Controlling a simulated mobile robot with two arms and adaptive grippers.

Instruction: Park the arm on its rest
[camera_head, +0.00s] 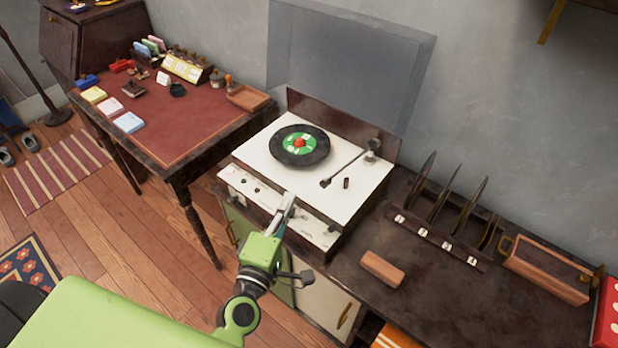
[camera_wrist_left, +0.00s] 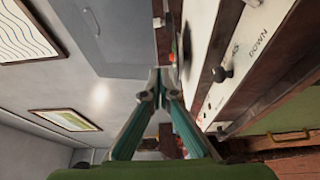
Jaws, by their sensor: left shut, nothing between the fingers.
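The record player (camera_head: 262,180) has a white top and a dark wood case. Its tonearm (camera_head: 345,168) runs from the pivot (camera_head: 372,150) at the right to a dark head (camera_head: 325,183), just off the near right edge of the black record (camera_head: 290,159). A small dark upright piece (camera_head: 346,183) stands right of the head, apart from it; I cannot tell if it is the rest. My left gripper (camera_head: 289,199) is shut and empty, over the player's front edge. In the left wrist view it (camera_wrist_left: 165,73) points along the front panel (camera_wrist_left: 240,60), which has a dark knob (camera_wrist_left: 220,75) and the word DOWN.
A translucent raised lid (camera_head: 350,65) stands behind the player. On the right are a record rack (camera_head: 440,240), a wooden block (camera_head: 382,268) and a wooden box (camera_head: 545,270). A desk (camera_head: 190,115) with small items is at left. The dark counter right of the player has free room.

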